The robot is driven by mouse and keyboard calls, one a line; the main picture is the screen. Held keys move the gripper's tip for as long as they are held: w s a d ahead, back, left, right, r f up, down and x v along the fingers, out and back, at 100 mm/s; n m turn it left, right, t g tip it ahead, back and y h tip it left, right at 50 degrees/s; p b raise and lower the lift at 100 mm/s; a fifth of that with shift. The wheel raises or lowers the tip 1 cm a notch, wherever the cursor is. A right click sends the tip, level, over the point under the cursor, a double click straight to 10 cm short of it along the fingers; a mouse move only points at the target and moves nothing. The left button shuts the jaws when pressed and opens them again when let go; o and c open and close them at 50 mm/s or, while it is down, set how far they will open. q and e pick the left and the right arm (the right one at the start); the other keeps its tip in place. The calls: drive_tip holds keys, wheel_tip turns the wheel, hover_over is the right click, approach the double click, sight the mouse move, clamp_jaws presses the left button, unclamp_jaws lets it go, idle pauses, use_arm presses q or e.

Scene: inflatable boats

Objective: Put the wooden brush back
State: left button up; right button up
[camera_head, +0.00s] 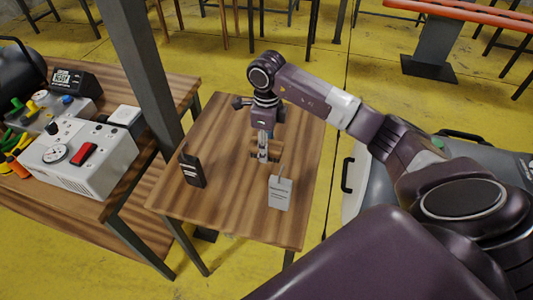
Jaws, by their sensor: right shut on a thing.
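My right arm reaches in from the right over the small wooden table (222,215). My right gripper (263,154) points down at the middle of this table and is shut on a small brown piece, which looks like the wooden brush (254,155). The fingers hide much of it, and its bristles cannot be made out. I cannot tell whether it touches the tabletop. My left gripper is not in view.
A black handheld device (193,170) stands left of the gripper, and a grey labelled box (280,193) stands in front of it. A grey post (145,65) rises beside the table. A workbench at left holds a white gauge box (82,160).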

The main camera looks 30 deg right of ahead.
wheel_tip(320, 180, down, 3)
drive_tip(key=shift+f, duration=0.2)
drive_tip(key=shift+f, duration=0.2)
drive_tip(key=o, duration=1.1)
drive_tip(key=shift+r, duration=0.15)
drive_tip(key=shift+r, duration=0.25)
wheel_tip(320, 180, up, 12)
drive_tip(key=shift+s+f+b, duration=0.1)
drive_tip(key=shift+f+b, duration=0.1)
drive_tip(key=shift+b, duration=0.85)
